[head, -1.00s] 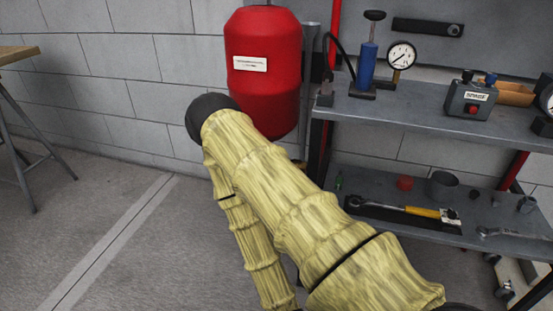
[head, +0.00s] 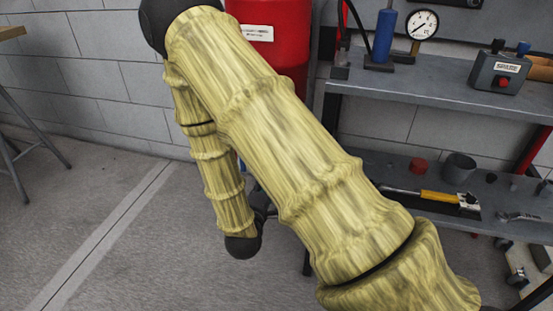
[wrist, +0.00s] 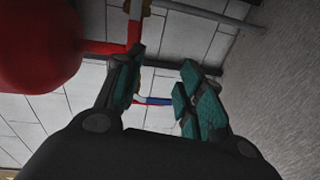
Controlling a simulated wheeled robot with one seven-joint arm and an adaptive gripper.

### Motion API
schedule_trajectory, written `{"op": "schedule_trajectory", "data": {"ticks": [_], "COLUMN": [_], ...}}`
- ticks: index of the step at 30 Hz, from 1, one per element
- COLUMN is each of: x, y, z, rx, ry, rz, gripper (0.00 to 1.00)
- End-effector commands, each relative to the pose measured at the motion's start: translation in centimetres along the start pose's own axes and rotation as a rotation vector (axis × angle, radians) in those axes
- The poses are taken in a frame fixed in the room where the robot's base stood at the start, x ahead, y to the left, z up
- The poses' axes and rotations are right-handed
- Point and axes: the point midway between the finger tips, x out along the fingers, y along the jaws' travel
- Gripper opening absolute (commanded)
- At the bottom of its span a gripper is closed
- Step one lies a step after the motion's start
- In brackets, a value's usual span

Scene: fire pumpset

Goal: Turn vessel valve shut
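The red vessel (head: 275,50) with a white label stands against the wall in the head view, largely hidden behind my arm. Its rounded red body (wrist: 40,45) fills the upper left of the wrist view, with a red pipe (wrist: 108,47) beside it. A small blue bar (wrist: 155,101) with red at one end shows between my fingers and may be the valve's handle; the valve body cannot be made out. My gripper (wrist: 160,66) is open, its two teal-padded fingers apart. Contact with the bar cannot be told. The head view hides most of the gripper behind my arm.
A grey workbench (head: 440,87) stands right of the vessel, with a blue pump (head: 384,38), a gauge (head: 422,24) and a grey box (head: 497,79) on it. Tools lie on its lower shelf. A table (head: 12,33) is at far left. The floor between is clear.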

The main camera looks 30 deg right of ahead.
Motion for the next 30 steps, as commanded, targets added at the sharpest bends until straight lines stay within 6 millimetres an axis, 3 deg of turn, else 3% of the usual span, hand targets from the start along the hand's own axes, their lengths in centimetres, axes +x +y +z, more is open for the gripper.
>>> {"op": "schedule_trajectory", "data": {"ticks": [3,6,11,24,30], "x": [0.3,0.5,1.6,8.4,10.4], "y": [2.4,3.3,3.5,4.2,4.5], "z": [-0.4,-0.4,-0.4,0.0,0.0], "rx": [-0.057,-0.083,-0.087,-0.084,-0.086], "ry": [-0.03,-0.045,-0.05,-0.048,-0.047], "rz": [0.085,0.116,0.123,0.121,0.12], "gripper": [0.38,0.38,0.38,0.38,0.38]}}
